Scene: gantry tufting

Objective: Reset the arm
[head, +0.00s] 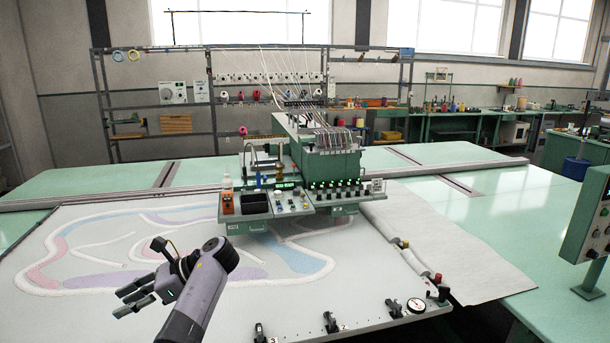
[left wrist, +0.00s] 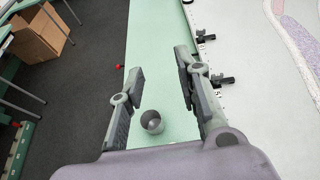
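My left gripper (head: 130,296) is over the left front part of the pale tufting cloth (head: 330,290) in the head view, its fingers pointing left. In the left wrist view the left gripper (left wrist: 160,78) has its two fingers wide apart, with nothing held between them. Beyond the fingers, a small round grey metal cup-like thing (left wrist: 152,122) shows against the green table top (left wrist: 150,50); I cannot tell how far below it is. My right gripper is in neither view.
Black clamps (head: 331,322) line the cloth's front edge. A control box (head: 590,215) stands at right. A cardboard box (left wrist: 38,35) lies on the floor.

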